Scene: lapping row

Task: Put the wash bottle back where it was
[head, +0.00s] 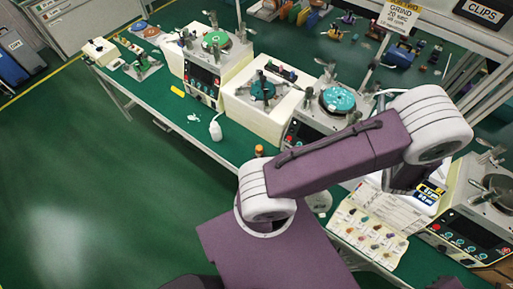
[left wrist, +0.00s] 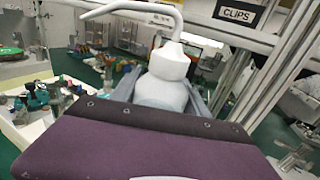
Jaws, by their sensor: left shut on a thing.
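The wash bottle (left wrist: 168,64) is white with a conical cap and a long bent spout tube. In the left wrist view it is upright between the grey fingers of my left gripper (left wrist: 160,94), which is shut on it. The lower part of the bottle is hidden behind my purple wrist. In the head view my purple arm spans the right half and hides most of the gripper (head: 398,178) and the bottle. My right gripper is not in view.
A green bench (head: 150,98) carries lapping machines (head: 205,75), a small white bottle (head: 215,131) and an amber-capped vial (head: 259,151). A tray of small coloured parts (head: 370,235) lies at the lower right. Shelf posts and a CLIPS sign (left wrist: 237,14) stand behind the held bottle.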

